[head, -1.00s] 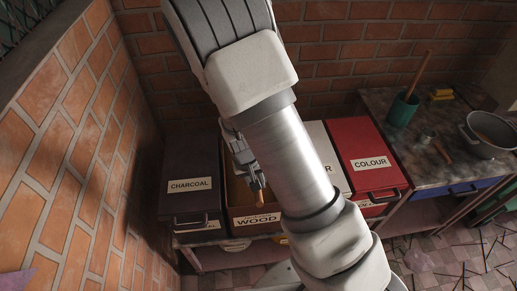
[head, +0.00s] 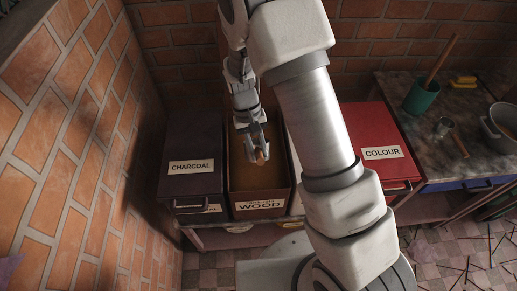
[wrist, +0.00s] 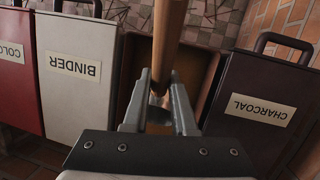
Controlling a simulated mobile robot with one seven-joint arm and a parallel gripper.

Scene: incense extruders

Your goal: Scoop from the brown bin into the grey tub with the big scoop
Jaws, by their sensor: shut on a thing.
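The brown bin (head: 236,198), labelled WOOD, stands open between the other bins. My gripper (head: 257,147) is over its opening in the head view. In the wrist view my gripper (wrist: 159,92) is shut on a wooden handle (wrist: 168,40), seemingly the big scoop's. A short end of the handle (head: 262,157) shows at the fingers in the head view. The scoop's head is hidden, so I cannot tell whether it holds anything. The grey tub (head: 494,128) stands on the bench at the right edge, partly cut off.
A dark charcoal bin (head: 190,190) is left of the brown one. A white binder bin (wrist: 85,95) and a red colour bin (head: 375,135) are on the other side. A green cup (head: 421,98) and a small wooden-handled tool (head: 459,144) are on the bench. A brick wall is close left.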

